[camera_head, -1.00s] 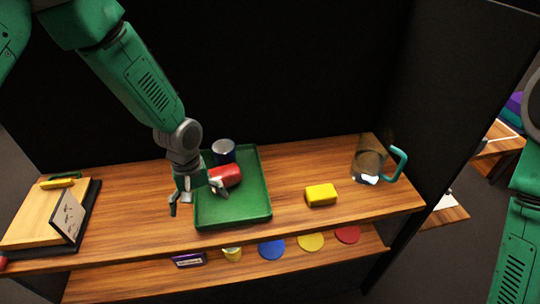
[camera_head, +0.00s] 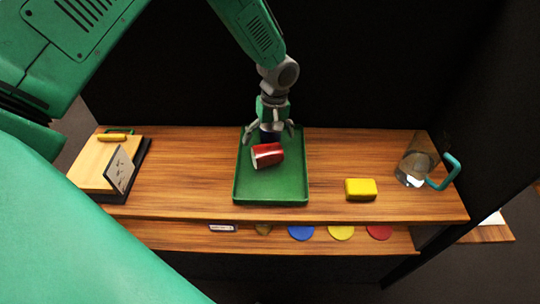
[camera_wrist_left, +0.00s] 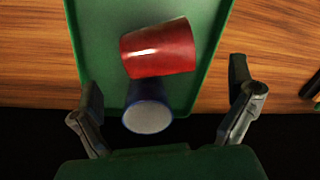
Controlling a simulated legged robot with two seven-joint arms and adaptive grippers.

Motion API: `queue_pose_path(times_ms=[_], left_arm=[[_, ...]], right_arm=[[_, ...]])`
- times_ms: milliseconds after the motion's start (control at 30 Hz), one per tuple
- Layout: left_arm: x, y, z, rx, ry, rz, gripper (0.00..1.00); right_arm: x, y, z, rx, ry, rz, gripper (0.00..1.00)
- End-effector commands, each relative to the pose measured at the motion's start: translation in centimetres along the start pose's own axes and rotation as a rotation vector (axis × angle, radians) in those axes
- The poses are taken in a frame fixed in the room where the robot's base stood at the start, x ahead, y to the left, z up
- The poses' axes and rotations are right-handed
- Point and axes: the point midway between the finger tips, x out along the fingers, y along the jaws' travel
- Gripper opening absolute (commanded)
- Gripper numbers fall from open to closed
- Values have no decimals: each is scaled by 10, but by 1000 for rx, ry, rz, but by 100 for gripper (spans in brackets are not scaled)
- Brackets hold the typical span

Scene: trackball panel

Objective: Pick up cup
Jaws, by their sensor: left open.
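The gripper is open and touches neither cup there visibly. My right gripper is not in view.
A yellow block (camera_head: 361,189) and a clear pitcher (camera_head: 416,164) with a teal handle are to the right on the wooden shelf. A wooden board with a card (camera_head: 119,170) is at the left. Coloured discs (camera_head: 341,232) lie on the lower shelf. A dark wall stands behind.

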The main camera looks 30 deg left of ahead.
Motion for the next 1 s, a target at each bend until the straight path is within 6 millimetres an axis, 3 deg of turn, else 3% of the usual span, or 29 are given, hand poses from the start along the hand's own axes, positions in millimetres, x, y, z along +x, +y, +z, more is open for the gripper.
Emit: queue_pose_path(times_ms=[300,600,667,767,800,1000], left_arm=[[44,-1,7,0,-2,-2,99],[49,0,7,0,0,0,99],[49,0,7,0,0,0,81],[49,0,7,0,-1,-1,46],[49,0,7,0,-1,-1,41],[49,0,7,0,-1,-1,41]], right_arm=[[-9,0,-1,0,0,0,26],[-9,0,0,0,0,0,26],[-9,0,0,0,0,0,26],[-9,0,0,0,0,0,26],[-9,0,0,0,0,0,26],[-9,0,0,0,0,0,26]])
